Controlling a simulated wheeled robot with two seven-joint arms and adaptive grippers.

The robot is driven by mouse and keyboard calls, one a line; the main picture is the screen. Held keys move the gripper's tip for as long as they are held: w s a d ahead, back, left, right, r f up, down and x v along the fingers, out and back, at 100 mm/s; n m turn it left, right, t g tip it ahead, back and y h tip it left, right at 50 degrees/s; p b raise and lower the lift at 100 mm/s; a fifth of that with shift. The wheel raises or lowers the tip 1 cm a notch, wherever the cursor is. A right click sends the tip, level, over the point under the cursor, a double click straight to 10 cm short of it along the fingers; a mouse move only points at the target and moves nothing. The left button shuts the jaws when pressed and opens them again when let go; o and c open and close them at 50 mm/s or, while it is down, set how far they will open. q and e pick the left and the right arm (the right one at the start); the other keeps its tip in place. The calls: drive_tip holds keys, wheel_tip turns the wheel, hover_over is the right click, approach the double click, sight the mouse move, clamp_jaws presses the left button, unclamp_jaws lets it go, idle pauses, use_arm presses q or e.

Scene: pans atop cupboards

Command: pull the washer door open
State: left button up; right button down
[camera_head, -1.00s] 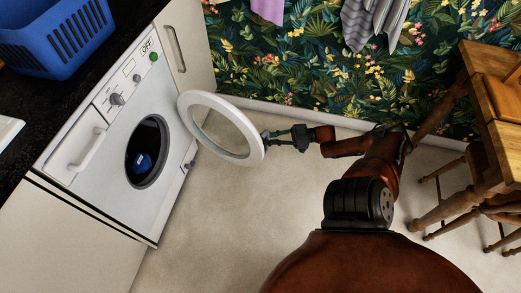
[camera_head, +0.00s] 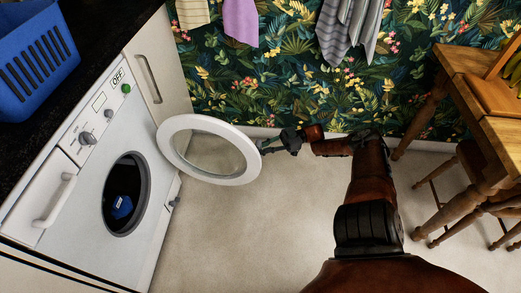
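The white washer (camera_head: 146,112) stands at the left under a dark counter. Its round white door (camera_head: 234,130) is swung wide open, away from the dark drum opening (camera_head: 126,185). The door sticks out over the floor at the right of the machine, its glass facing me. A blue item (camera_head: 122,207) lies inside the drum. My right gripper (camera_head: 269,142) is at the door's right rim, apparently touching it. The fingers are small and dark, so whether they grip the rim cannot be seen. My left gripper is not in view.
A blue basket (camera_head: 38,60) sits on the dark counter (camera_head: 105,28) at the upper left. A wooden table (camera_head: 470,85) and chair (camera_head: 450,180) stand at the right. Cloths (camera_head: 240,22) hang before the patterned wall. The floor (camera_head: 250,230) between is clear.

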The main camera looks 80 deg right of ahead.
drive_tip(key=shift+w, duration=0.25)
drive_tip(key=c, duration=2)
unclamp_jaws()
drive_tip(key=shift+w, duration=0.1)
drive_tip(key=v, duration=0.8)
drive_tip(key=shift+a+f, duration=0.1)
drive_tip(key=shift+c, duration=0.6)
